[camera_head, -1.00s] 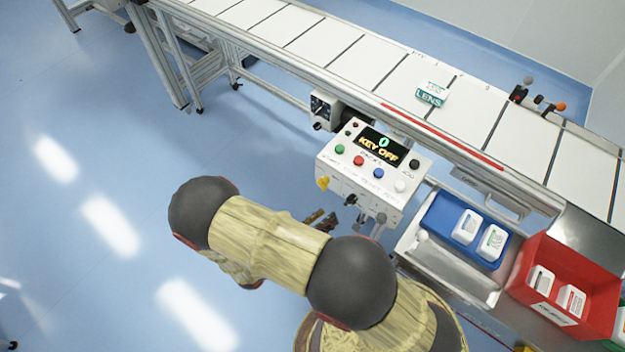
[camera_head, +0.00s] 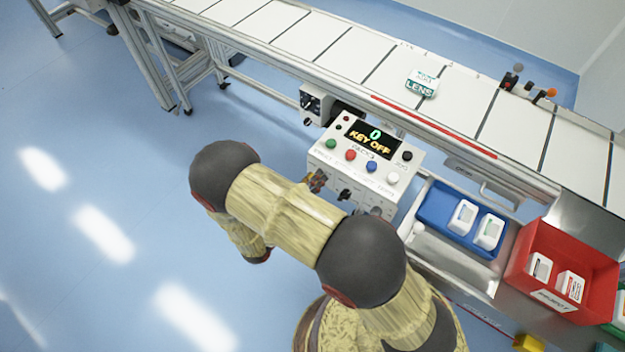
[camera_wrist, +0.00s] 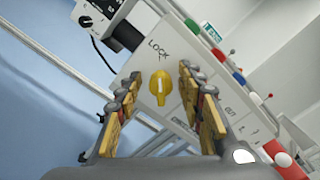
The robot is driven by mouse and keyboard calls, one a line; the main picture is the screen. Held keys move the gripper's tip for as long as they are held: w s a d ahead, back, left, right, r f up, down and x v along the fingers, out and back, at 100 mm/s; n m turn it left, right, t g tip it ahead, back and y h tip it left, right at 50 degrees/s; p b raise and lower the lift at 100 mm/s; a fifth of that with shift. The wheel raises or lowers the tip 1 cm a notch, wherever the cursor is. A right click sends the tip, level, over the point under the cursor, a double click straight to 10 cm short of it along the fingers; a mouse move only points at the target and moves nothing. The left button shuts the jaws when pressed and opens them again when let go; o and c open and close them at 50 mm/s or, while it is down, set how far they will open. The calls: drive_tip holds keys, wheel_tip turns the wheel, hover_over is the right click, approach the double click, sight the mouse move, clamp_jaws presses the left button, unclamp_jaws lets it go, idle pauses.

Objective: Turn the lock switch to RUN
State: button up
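The lock switch (camera_wrist: 160,86) is a yellow knob on the white control box (camera_wrist: 150,58), below the printed word LOCK in the wrist view. Its pale pointer mark is near the knob's middle; I cannot read a RUN mark. My gripper (camera_wrist: 160,72) is open, one finger on each side of the knob in the picture, with visible gaps and no contact seen. In the head view, my gripper (camera_head: 317,183) is at the box's lower left front and hides the knob. The box's display (camera_head: 370,139) reads "0" and "KEY OFF".
Coloured buttons, including a red one (camera_head: 351,155), sit on the box's top. A conveyor (camera_head: 440,110) runs behind. A blue bin (camera_head: 432,208) and red bin (camera_head: 600,277) stand right.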

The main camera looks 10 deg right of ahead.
drive_tip(key=shift+w+d, duration=0.1)
drive_tip(key=shift+c, duration=0.8)
drive_tip(key=c, duration=0.8)
clamp_jaws()
